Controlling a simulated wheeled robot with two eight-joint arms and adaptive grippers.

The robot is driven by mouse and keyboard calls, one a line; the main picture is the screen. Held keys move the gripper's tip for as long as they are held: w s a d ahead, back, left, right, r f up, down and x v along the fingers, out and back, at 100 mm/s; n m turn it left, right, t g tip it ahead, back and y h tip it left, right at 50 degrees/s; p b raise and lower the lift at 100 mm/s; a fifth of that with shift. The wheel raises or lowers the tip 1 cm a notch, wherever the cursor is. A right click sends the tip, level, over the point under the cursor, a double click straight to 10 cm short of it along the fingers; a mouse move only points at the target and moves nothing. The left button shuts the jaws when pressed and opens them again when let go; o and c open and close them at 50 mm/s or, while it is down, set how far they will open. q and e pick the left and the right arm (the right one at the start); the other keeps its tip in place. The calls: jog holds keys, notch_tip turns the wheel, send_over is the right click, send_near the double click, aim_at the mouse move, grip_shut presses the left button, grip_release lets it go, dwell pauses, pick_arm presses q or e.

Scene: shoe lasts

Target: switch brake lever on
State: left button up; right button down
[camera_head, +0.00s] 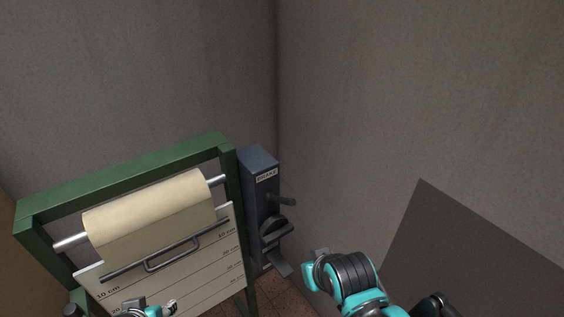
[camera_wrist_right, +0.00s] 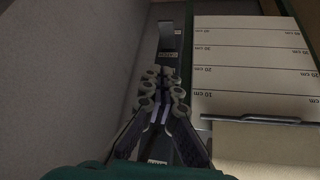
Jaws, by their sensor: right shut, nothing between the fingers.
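A narrow blue-grey box (camera_head: 260,162) with a small label stands right of the green frame in the head view. A short dark lever (camera_head: 284,199) sticks out to the right from its front. Below it are a rounded dark part (camera_head: 273,228) and a lower plate (camera_head: 281,267). My right gripper (camera_head: 318,264) is right of and below the lever, apart from it in the head view. In the right wrist view its fingers (camera_wrist_right: 163,103) are shut and empty, covering part of the dark column behind. My left gripper (camera_head: 155,306) shows only partly at the bottom edge; its opening is unclear.
A green frame (camera_head: 125,168) holds a cream paper roll (camera_head: 150,210) above a white board (camera_head: 220,247) with centimetre lines and a dark handle (camera_head: 172,257). Grey walls meet behind the box. A dark grey panel (camera_head: 470,245) is at the right.

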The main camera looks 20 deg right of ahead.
aim_at(282, 198)
jog(key=w+r+n+p, duration=0.1)
jog(key=w+r+p, duration=0.2)
jog(key=r+p, duration=0.75)
pick_arm(q)
notch_tip(282, 198, up, 9)
jog(key=b, duration=0.4)
jog(key=shift+f, duration=0.2)
pick_arm(e)
jog(key=w+a+r+n+g, duration=0.2)
jog(key=w+r, duration=0.4)
jog(key=r, duration=0.1)
jog(key=w+a+r+n+g, duration=0.2)
jog(key=w+r, duration=0.4)
jog(key=r, duration=0.1)
jog(key=shift+w+a+r+h, duration=0.15)
jog(key=shift+w+a+h, duration=0.1)
jog(key=shift+w+h, duration=0.15)
pick_arm(q)
jog(key=shift+s, duration=0.1)
pick_arm(e)
jog(key=shift+s, duration=0.1)
